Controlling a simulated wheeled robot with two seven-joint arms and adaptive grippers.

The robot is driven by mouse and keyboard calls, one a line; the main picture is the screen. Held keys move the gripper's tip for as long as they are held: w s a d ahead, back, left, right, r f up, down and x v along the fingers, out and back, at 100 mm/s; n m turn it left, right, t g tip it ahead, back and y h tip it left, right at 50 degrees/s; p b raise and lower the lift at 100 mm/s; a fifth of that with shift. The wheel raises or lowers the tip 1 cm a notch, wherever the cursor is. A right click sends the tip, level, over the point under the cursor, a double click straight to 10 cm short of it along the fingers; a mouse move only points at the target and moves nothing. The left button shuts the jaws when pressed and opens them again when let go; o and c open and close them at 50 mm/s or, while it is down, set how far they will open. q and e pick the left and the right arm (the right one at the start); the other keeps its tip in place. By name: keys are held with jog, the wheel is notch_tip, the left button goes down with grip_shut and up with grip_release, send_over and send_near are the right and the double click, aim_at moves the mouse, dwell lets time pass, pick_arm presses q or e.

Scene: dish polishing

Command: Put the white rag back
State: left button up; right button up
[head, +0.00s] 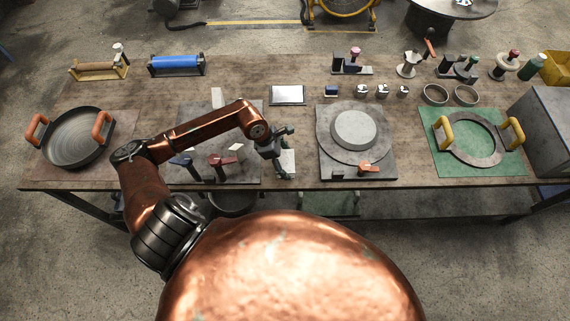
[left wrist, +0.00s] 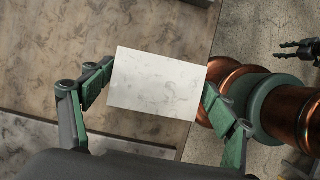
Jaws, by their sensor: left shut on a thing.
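The white rag (left wrist: 155,83) is a flat, pale, faintly stained rectangle between the green-padded fingers of my left gripper (left wrist: 153,95) in the left wrist view. The fingers press on its two opposite sides. In the head view the rag (head: 289,163) shows beside my left gripper (head: 281,152), near the table's front edge, partly hidden by the fingers. Whether it touches the table is not clear. A dark gripper (left wrist: 301,50), seemingly my right one, shows small at the right edge of the left wrist view; its opening is hard to judge.
A grey plate with clamps (head: 219,166) lies left of my left gripper. A square base with a round disc (head: 354,128) stands to the right. A pan (head: 72,139) is far left; a ring with yellow handles (head: 472,138) is right. Bare table (head: 290,70) lies behind.

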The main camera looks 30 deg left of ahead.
aim_at(285, 165)
pick_arm(q)
jog(key=f, duration=0.1)
jog(key=f+p, duration=0.1)
jog(key=f, duration=0.1)
jog(key=shift+w+a+f, duration=0.1)
jog(key=shift+a+f, duration=0.05)
jog(key=shift+a, duration=0.05)
jog(key=shift+f, duration=0.15)
jog(key=shift+f, duration=0.1)
jog(key=o, duration=1.1)
jog(key=b+v, duration=0.2)
jog(key=v, duration=1)
